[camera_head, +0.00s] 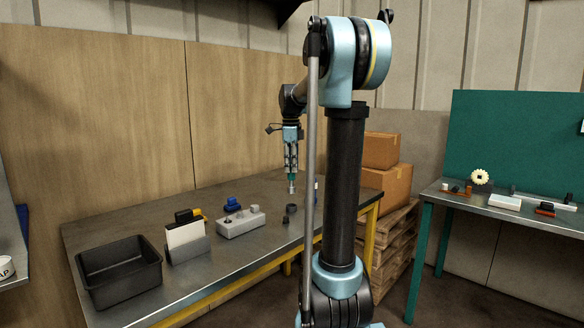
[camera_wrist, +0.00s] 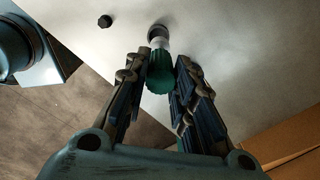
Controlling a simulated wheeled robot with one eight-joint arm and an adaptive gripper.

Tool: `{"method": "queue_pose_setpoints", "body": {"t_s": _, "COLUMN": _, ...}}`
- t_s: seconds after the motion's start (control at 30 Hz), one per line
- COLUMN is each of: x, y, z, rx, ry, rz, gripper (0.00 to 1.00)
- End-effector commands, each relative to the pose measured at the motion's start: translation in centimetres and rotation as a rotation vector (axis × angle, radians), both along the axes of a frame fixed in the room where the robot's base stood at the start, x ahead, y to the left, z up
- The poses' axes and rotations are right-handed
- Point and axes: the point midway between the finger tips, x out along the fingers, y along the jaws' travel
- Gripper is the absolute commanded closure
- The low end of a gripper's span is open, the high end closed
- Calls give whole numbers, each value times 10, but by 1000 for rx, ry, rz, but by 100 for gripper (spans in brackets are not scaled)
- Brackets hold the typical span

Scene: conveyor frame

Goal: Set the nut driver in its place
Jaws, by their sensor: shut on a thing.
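The nut driver (camera_head: 291,186) hangs upright, tip down, below my gripper (camera_head: 291,168), above the right part of the metal table. In the wrist view its green handle (camera_wrist: 160,75) is between the two fingers of my gripper (camera_wrist: 160,62), which is shut on it. Its silver shaft points away towards the table; whether the tip touches anything cannot be told. A light grey block (camera_head: 240,225) with small grey parts on top stands on the table to the left. A small dark cylindrical piece (camera_head: 291,208) stands below the driver. Which place belongs to the driver is not clear.
A black bin (camera_head: 118,270) stands at the table's left end, beside a grey holder (camera_head: 188,250) with a white card. A blue object (camera_head: 231,204) lies behind the block. Cardboard boxes (camera_head: 385,185) on pallets and a green workbench (camera_head: 500,210) are to the right.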

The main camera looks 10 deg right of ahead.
Motion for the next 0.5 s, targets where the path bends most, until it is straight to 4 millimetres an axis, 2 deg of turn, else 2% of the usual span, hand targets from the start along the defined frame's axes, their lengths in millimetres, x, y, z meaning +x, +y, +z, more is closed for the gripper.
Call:
{"method": "queue_pose_setpoints", "body": {"t_s": 0.13, "x": 0, "y": 0, "z": 3, "rx": 4, "ry": 3, "rz": -14, "gripper": 100}}
{"method": "queue_pose_setpoints", "body": {"t_s": 0.5, "x": 0, "y": 0, "z": -27, "rx": 4, "ry": 3, "rz": -12, "gripper": 100}}
